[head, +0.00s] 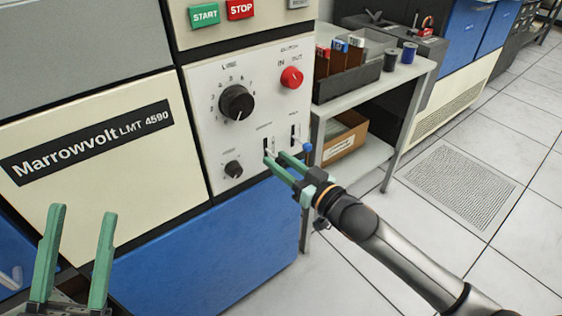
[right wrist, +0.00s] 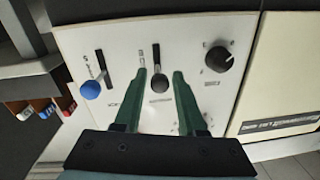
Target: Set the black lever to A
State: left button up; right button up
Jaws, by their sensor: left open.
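The black lever (right wrist: 159,83) shows in the right wrist view as a round black knob at one end of its dark slot, on the white control panel (head: 255,100). My right gripper (head: 271,156) is at the panel, its green fingertips on either side of the black knob, with small gaps visible in the right wrist view (right wrist: 161,74). In the head view the fingers mostly hide the knob; the slot (head: 266,144) shows above them. The slot's lettering is too small to read. My left gripper (head: 82,212) is open and empty at lower left, away from the panel.
A blue-knobbed lever (right wrist: 89,90) stands beside the black one. The panel also carries a large black dial (head: 236,103), a small black knob (head: 233,169) and a red knob (head: 291,77). A grey shelf unit (head: 385,95) stands to the right; the floor beyond is clear.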

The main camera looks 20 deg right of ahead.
grip_shut()
dwell(1.1)
